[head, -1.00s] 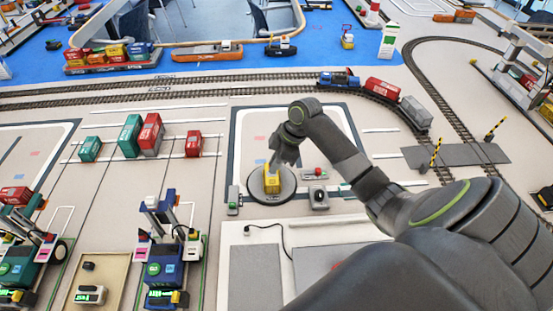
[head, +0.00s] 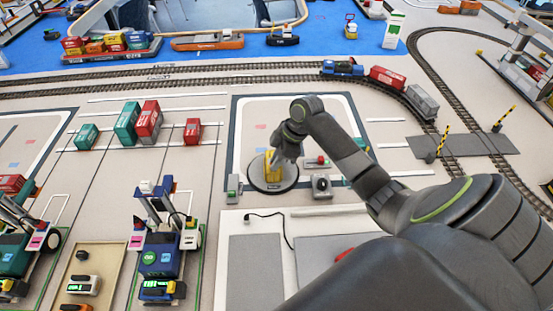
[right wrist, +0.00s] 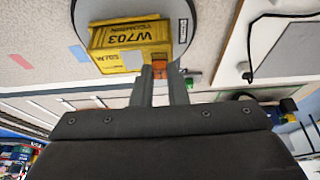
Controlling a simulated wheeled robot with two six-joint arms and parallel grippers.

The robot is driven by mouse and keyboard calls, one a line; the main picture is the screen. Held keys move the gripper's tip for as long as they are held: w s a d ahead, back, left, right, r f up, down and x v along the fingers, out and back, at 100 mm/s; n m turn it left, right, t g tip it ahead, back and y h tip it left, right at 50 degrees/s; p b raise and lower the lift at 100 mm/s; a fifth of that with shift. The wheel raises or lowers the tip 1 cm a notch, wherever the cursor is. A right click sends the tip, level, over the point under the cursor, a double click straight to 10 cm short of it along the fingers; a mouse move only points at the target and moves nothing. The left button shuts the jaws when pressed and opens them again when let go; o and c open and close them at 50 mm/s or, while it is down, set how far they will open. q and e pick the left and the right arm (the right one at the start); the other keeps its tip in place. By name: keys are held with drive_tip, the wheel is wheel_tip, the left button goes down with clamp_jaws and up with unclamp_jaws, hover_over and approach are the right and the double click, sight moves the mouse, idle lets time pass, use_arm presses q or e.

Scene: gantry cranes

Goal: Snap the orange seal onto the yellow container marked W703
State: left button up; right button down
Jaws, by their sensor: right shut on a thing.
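The yellow container marked W703 (right wrist: 132,42) stands on a round grey turntable (right wrist: 186,18). In the head view the container (head: 270,168) is on the turntable (head: 260,188), partly hidden by my right gripper (head: 279,158). In the right wrist view my right gripper (right wrist: 160,84) is shut on the small orange seal (right wrist: 174,76), which shows between and beside the fingertips. The seal is at the container's near edge, by its right end. It looks close to or against the container; I cannot tell whether it is seated. My left gripper is not in view.
A red-button box (head: 316,162) is behind. A white panel (head: 300,218) with a black cable lies in front. Straddle vehicles (head: 160,250) stand at the left.

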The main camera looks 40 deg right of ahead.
drive_tip(key=shift+p, duration=0.55)
idle(0.7)
drive_tip(key=shift+f, duration=0.35)
idle(0.8)
drive_tip(key=c, duration=0.9)
unclamp_jaws()
drive_tip(key=shift+r, duration=0.15)
drive_tip(key=shift+r+p, duration=3.4)
drive_tip(key=shift+p, duration=0.25)
drive_tip(key=shift+f, duration=0.1)
